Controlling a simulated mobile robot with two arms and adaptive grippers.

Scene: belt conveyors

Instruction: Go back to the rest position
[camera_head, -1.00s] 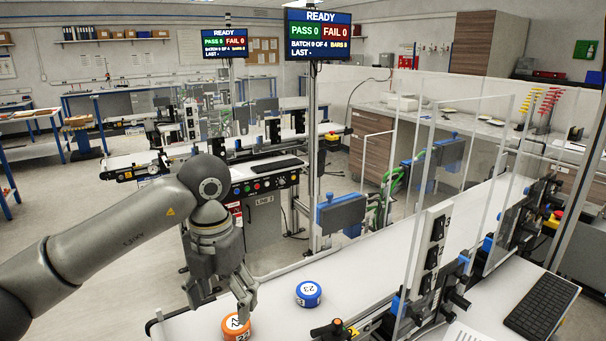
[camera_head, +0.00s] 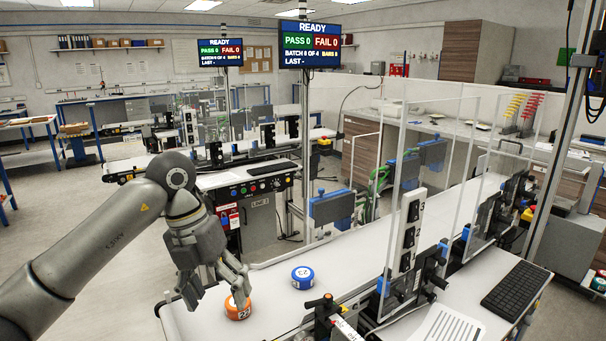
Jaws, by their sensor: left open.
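My left gripper (camera_head: 216,290) hangs from the arm that comes in from the left, over the near end of the white conveyor belt (camera_head: 345,247). Its fingers are spread open. One finger overlaps the orange puck (camera_head: 238,309) in the picture; I cannot tell if they touch. The orange puck has a white numbered label and lies on the belt. A blue puck (camera_head: 302,278) with a white numbered label lies on the belt to its right, apart from the gripper. My right gripper is not in view.
Clear upright panels and a switch post (camera_head: 407,232) stand along the belt's right side. A keyboard (camera_head: 516,291) and a printed sheet (camera_head: 447,325) lie on the right-hand table. A screen (camera_head: 310,45) on a pole reads READY. Open floor lies to the left.

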